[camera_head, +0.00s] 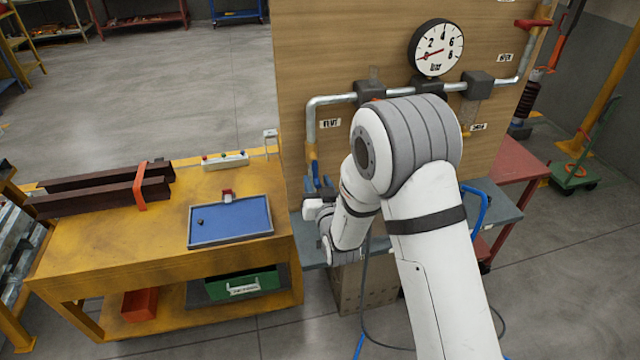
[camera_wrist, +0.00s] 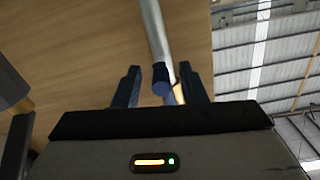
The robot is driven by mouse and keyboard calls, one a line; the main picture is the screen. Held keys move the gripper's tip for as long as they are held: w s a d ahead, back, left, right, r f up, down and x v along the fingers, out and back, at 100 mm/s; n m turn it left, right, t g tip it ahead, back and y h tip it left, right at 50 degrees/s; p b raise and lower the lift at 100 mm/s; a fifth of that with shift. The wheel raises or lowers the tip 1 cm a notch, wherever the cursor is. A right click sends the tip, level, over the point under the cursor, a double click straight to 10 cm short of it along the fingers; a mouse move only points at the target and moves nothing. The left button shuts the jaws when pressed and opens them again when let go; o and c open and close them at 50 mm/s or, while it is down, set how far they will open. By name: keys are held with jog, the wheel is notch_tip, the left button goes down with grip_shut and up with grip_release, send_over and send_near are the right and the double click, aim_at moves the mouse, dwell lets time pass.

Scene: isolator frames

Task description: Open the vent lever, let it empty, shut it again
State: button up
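The wooden panel (camera_head: 340,50) carries a grey pipe (camera_head: 335,100) that bends down at its left end, beside a small label that appears to read VENT (camera_head: 330,123). My gripper (camera_head: 321,182) is low by the panel's left edge, below that bend. In the wrist view my gripper (camera_wrist: 160,85) is open, its two dark blue fingers apart.
A round gauge (camera_head: 437,48) on the panel has its red needle pointing lower left. A yellow bench (camera_head: 110,235) with a blue tray (camera_head: 230,220) stands left of my gripper.

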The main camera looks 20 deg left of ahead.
grip_shut()
